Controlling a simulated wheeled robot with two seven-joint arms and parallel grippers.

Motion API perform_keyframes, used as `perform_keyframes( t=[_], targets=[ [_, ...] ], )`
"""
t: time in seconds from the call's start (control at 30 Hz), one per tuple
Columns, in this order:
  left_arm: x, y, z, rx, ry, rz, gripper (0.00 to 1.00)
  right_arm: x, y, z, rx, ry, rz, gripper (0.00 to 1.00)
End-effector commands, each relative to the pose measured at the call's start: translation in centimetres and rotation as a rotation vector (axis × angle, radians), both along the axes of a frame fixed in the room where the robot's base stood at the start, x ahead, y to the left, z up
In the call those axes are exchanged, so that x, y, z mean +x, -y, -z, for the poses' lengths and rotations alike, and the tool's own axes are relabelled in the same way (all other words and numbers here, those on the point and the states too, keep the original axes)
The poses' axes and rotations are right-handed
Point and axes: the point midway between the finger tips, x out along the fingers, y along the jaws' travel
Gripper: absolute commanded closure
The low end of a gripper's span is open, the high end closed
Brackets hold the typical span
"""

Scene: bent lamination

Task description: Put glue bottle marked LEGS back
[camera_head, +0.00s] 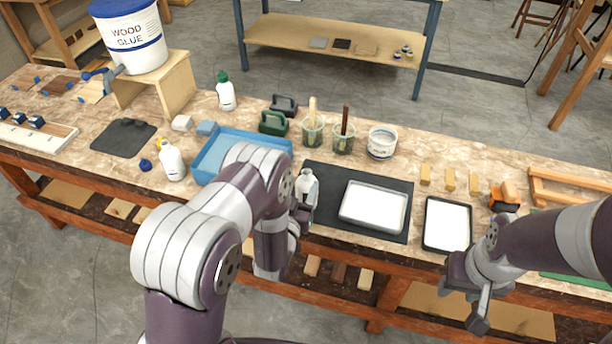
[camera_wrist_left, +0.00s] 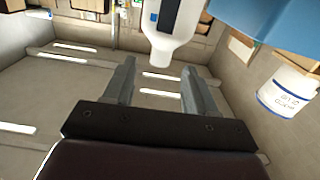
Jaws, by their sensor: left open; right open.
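A white bottle (camera_wrist_left: 175,32) with a dark blue label edge is just beyond my left gripper (camera_wrist_left: 158,82) in the left wrist view, its narrow end toward the open fingers. I cannot read its label. In the head view my left gripper (camera_head: 302,212) is beside a white bottle-like shape (camera_head: 308,186) at the dark mat's left edge, partly hidden by my arm. Another white bottle (camera_head: 172,163) stands left of the blue tray, with a small blue piece (camera_head: 145,165) beside it. A green-capped bottle (camera_head: 225,92) stands behind. My right gripper (camera_head: 468,292) is open and empty at the front edge.
The blue tray (camera_head: 208,155) is partly behind my left arm. A white-filled tray (camera_head: 374,206) lies on the dark mat (camera_head: 330,172), with a black tray (camera_head: 447,224) to its right. Brush jars (camera_head: 343,140) and a white tub (camera_head: 382,142) stand behind. A glue bucket (camera_head: 130,40) stands back left.

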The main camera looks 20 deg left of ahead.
Motion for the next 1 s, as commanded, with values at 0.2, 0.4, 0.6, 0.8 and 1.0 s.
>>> perform_keyframes(
  t=[0.2,0.4,0.6,0.8,1.0],
  targets=[
    [-5.1,-0.1,0.1,0.0,-0.001,0.0,0.44,0.0,0.0,0.8,0.0,0.0,0.0,0.57],
    [-5.7,-0.2,-0.1,0.0,-0.059,-0.004,0.44,0.0,0.0,0.9,0.0,0.0,0.0,0.57],
    [-3.3,-0.5,-1.0,0.005,-0.553,-0.009,0.44,0.0,0.0,0.9,0.0,0.0,0.0,0.57],
    [-12.3,-1.4,-4.6,0.031,-1.12,0.007,0.44,0.0,0.0,0.9,0.0,0.0,0.0,0.57],
    [-20.1,-2.0,-7.3,0.051,-1.409,0.015,0.44,0.0,0.0,0.9,0.0,0.0,0.0,0.57]
  ],
)
